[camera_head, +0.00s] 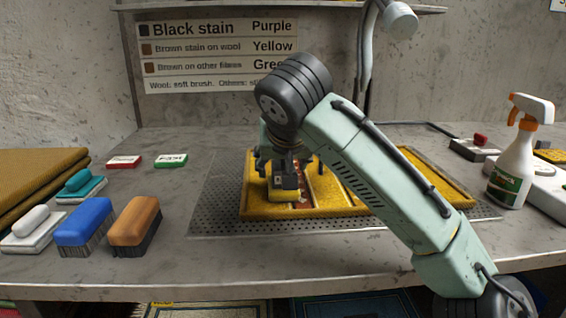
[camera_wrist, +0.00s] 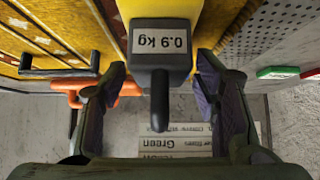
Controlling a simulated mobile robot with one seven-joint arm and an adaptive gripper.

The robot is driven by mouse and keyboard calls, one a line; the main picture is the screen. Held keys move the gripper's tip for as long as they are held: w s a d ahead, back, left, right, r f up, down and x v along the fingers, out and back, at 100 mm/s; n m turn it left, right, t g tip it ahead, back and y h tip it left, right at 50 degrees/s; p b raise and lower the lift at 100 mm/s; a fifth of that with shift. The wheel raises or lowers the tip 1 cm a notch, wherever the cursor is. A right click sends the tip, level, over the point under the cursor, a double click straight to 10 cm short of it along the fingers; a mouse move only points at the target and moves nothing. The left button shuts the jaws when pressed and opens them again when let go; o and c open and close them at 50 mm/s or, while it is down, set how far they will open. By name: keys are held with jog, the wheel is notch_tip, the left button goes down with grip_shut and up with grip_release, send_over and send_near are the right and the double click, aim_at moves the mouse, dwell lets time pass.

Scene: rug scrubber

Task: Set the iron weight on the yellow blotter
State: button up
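The iron weight (camera_wrist: 160,60) is dark, with a "0.9 kg" label and an upright knob-like handle. In the wrist view it stands between my fingers, with a visible gap on each side. My gripper (camera_head: 285,170) is open around it, above the near left part of the mustard rug. The weight (camera_head: 287,182) is partly hidden by my gripper in the head view. A brighter yellow surface, seemingly the yellow blotter (camera_wrist: 125,22), shows beneath and beside the weight. The weight appears to rest on it, but the contact is hidden.
The rug (camera_head: 420,180) lies on a perforated metal plate (camera_head: 215,205). Brown (camera_head: 135,222), blue (camera_head: 85,222), white and teal brushes stand left. A spray bottle (camera_head: 514,160) stands right. Red and green tags (camera_head: 170,160) lie behind left.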

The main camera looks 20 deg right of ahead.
jog(key=shift+o, duration=0.2)
jog(key=shift+f, duration=0.15)
jog(key=v, duration=1.2)
jog(key=shift+r+p, duration=0.4)
jog(key=shift+r, duration=0.05)
